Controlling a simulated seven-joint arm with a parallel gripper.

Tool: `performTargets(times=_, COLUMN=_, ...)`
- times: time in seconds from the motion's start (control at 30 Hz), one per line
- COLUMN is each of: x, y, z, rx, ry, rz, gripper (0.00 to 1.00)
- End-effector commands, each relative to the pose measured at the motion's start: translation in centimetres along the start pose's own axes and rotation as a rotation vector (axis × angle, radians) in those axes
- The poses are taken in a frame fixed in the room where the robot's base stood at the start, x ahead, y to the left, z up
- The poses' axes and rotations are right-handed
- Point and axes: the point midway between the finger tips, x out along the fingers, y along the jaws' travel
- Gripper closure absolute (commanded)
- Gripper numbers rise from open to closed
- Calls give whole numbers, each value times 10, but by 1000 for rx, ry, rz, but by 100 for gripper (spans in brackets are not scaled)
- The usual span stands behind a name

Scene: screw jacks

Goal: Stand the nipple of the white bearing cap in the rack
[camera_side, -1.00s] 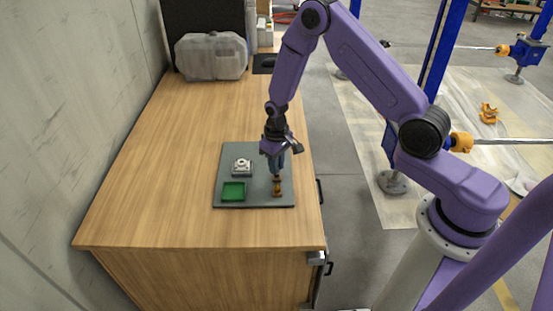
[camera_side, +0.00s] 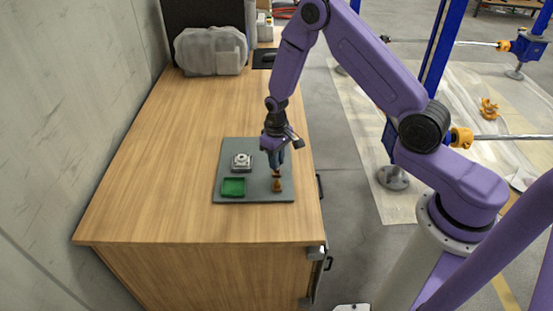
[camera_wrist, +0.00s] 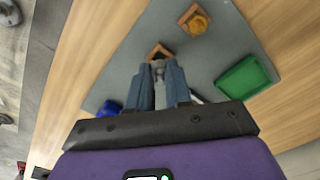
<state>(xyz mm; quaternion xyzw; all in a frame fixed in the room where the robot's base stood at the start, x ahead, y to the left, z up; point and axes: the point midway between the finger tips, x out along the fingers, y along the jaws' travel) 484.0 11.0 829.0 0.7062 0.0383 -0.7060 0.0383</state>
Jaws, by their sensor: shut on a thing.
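In the side view, the pale bearing cap (camera_side: 242,161) sits on the grey mat, left of my gripper (camera_side: 276,169). In the wrist view, my gripper (camera_wrist: 158,76) points down with its blue fingers shut on a small grey piece, apparently the nipple (camera_wrist: 158,66). Most of the nipple is hidden between the fingers. A small brown angled holder, possibly the rack (camera_wrist: 159,50), is just beyond the fingertips. I cannot tell whether the nipple touches it. The cap is mostly hidden behind the fingers in the wrist view.
A green tray (camera_side: 233,187) lies on the grey mat (camera_side: 255,197). A second brown holder with an orange-yellow piece (camera_wrist: 196,21) stands beyond the first. A blue object (camera_wrist: 109,107) is left of the fingers. The wooden bench left of the mat is clear.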

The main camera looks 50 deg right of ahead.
Motion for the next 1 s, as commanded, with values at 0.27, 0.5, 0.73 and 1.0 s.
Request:
performTargets(times=0.27, x=1, y=0, z=0, rx=0, ry=0, rz=0, gripper=100)
performTargets(times=0.5, x=6, y=0, z=0, rx=0, ry=-1, rz=0, gripper=100)
performTargets(times=0.73, x=11, y=0, z=0, rx=0, ry=0, rz=0, gripper=100)
performTargets(times=1.0, x=17, y=0, z=0, rx=0, ry=0, rz=0, gripper=100)
